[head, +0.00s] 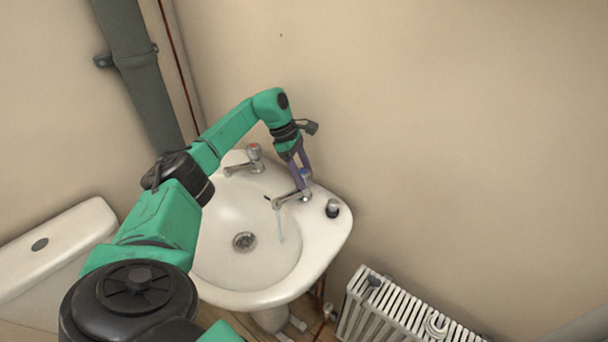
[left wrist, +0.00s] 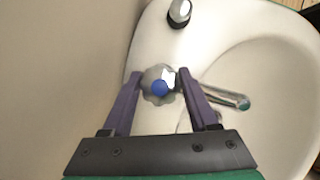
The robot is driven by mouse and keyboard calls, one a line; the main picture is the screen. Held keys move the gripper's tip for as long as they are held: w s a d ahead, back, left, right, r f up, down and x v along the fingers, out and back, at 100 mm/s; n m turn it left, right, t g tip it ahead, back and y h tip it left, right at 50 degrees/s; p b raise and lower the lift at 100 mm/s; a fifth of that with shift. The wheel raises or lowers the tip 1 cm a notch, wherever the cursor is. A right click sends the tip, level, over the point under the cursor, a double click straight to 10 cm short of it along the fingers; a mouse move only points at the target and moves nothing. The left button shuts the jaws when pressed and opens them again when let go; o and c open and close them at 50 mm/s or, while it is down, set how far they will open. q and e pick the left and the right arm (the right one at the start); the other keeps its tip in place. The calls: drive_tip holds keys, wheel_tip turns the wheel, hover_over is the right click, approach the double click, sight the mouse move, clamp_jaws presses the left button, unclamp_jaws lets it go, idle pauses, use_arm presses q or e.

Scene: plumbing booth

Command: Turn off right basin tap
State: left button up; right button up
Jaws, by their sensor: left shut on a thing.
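The right basin tap (head: 290,198) stands at the right back of the white basin (head: 220,225). A thin stream of water (head: 281,224) falls from its spout into the bowl. In the left wrist view its chrome, lobed handle (left wrist: 151,97) with a blue cap sits between the two purple fingers. My left gripper (head: 303,176) reaches down onto the tap from above and is shut on the handle; it also shows in the left wrist view (left wrist: 160,92). The left tap (head: 254,158), with a red cap, stands apart at the back. My right gripper is not in view.
A white radiator (head: 400,312) is at the lower right, a toilet cistern (head: 50,250) at the left. The wall is close behind the basin.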

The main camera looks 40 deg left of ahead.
use_arm(q)
drive_tip(key=m+g, duration=0.1)
drive_tip(key=m, duration=0.2)
drive_tip(key=shift+w+r+b, duration=0.1)
drive_tip(key=shift+r+b, duration=0.05)
drive_tip(key=shift+b, duration=0.25)
drive_tip(key=shift+m+g+b, duration=0.4)
drive_tip(key=shift+m+g, duration=0.1)
drive_tip(key=shift+m, duration=0.9)
drive_tip(key=o, duration=1.4)
drive_tip(key=shift+a, duration=0.1)
